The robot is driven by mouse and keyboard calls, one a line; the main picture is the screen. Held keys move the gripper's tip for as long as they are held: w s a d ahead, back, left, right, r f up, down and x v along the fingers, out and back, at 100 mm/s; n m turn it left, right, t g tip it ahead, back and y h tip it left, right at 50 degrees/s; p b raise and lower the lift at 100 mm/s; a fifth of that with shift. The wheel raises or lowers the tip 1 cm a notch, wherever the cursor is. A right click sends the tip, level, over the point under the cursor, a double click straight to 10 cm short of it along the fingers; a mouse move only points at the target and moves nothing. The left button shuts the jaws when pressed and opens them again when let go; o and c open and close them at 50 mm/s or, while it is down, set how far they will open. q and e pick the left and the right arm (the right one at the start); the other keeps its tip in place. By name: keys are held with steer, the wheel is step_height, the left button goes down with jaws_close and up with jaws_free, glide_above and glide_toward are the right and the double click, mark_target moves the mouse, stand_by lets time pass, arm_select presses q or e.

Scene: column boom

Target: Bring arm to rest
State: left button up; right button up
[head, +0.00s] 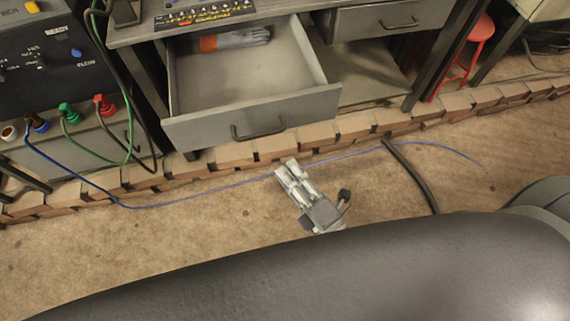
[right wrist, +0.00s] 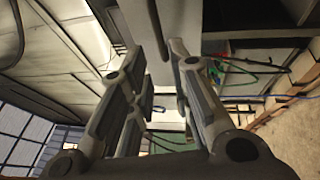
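My right gripper (head: 287,170) shows in the middle of the head view, over the brown floor and in front of the open drawer. In the right wrist view its two fingers (right wrist: 156,58) stand apart with a gap between them. I see nothing held in that gap. My left gripper is in neither view.
A low brick edging (head: 350,125) runs along the bench. A blue cable (head: 215,190) and a dark hose (head: 412,172) lie on the floor. A red stool (head: 470,50) stands at the back right.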

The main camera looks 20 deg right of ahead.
steer(key=shift+f, duration=0.1)
stand_by(0.4)
steer(key=s+d+f+m+g+h, duration=0.2)
steer(key=f+m+g, duration=0.15)
steer(key=f, duration=0.55)
steer(key=s+d+f+m+g+h+p, duration=0.15)
steer(key=f+m, duration=0.25)
steer(key=f, duration=0.5)
steer(key=s+d+f+m+g+h, duration=0.1)
steer(key=s+f+m+g+h, duration=0.2)
steer(key=f, duration=0.7)
steer(key=s+d+f+m+g, duration=0.4)
steer(key=s+f, duration=0.3)
steer(key=s, duration=0.3)
steer(key=s+d+f+m+g+h, duration=0.1)
steer(key=s+d+f+m+g, duration=0.4)
steer(key=s+f, duration=0.3)
steer(key=s+m+p, duration=0.1)
steer(key=s, duration=0.1)
steer(key=shift+s+d, duration=0.25)
steer(key=shift+s, duration=0.15)
steer(key=shift+m, duration=0.25)
